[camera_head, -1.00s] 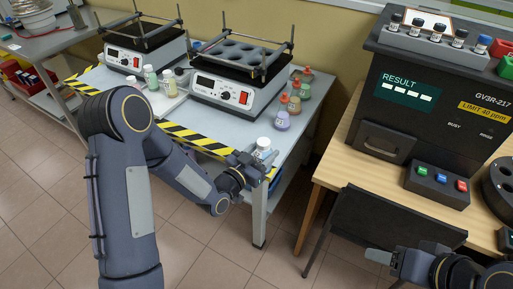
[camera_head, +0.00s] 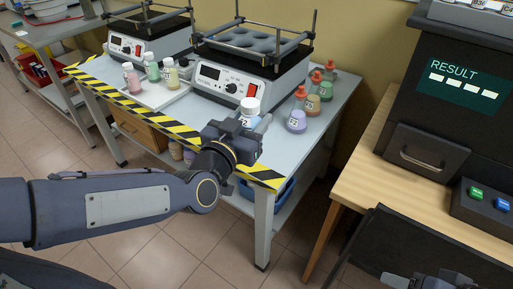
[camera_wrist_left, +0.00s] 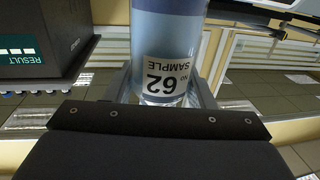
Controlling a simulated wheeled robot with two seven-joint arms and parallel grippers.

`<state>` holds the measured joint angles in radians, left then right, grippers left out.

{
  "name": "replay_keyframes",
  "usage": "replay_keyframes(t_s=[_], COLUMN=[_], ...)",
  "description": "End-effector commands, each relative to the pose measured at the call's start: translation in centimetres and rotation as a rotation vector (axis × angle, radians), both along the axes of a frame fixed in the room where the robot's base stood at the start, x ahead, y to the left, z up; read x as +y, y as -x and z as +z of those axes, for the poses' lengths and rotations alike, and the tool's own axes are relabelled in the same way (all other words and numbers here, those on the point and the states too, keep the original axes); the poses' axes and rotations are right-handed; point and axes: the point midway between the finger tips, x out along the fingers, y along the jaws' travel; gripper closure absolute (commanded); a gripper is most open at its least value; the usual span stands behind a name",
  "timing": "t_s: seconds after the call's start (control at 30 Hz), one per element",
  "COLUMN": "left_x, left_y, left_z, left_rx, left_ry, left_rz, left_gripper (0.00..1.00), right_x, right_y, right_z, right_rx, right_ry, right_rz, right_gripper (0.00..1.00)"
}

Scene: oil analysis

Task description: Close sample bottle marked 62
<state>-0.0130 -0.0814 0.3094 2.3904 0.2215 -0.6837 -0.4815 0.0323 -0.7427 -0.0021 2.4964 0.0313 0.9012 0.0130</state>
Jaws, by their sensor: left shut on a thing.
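The sample bottle marked 62 (camera_wrist_left: 168,45) is held in my left gripper. Its label with "SAMPLE No 62" appears upside down in the left wrist view, and the bottle holds bluish liquid. In the head view its white top (camera_head: 250,105) shows above my left gripper (camera_head: 243,132), near the front right edge of the lab table. The gripper is shut on the bottle's body. I cannot tell whether the white top is a fitted cap. My right gripper (camera_head: 400,281) shows only in part at the bottom right edge, and its fingers are unclear.
Several orange-topped bottles (camera_head: 297,120) stand at the right of the lab table (camera_head: 205,115), beside a shaker (camera_head: 235,85). More bottles (camera_head: 152,68) stand on a white tray at the left. A black analyser (camera_head: 440,130) stands on a wooden bench (camera_head: 375,165) to the right.

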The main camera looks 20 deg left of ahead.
Motion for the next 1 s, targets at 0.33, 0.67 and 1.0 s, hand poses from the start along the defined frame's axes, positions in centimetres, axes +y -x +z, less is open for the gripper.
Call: replay_keyframes(t_s=[0.33, 0.67, 1.0], left_x=[0.5, 2.0, 2.6], left_y=[-2.1, -9.8, -13.2], left_z=[-1.2, -5.3, -9.3], left_rx=[0.004, 0.005, -0.001], left_ry=[0.002, 0.002, 0.001], left_rz=[0.004, 0.003, 0.001], left_gripper=[1.00, 1.00, 1.00], right_x=[0.0, 0.0, 0.0], right_y=[0.0, 0.0, 0.0], right_z=[-0.7, -2.2, -3.0], right_rx=[0.000, 0.000, 0.000], right_ry=[0.000, 0.000, 0.000], right_rz=[0.000, 0.000, 0.000], right_gripper=[0.41, 0.41, 0.41])
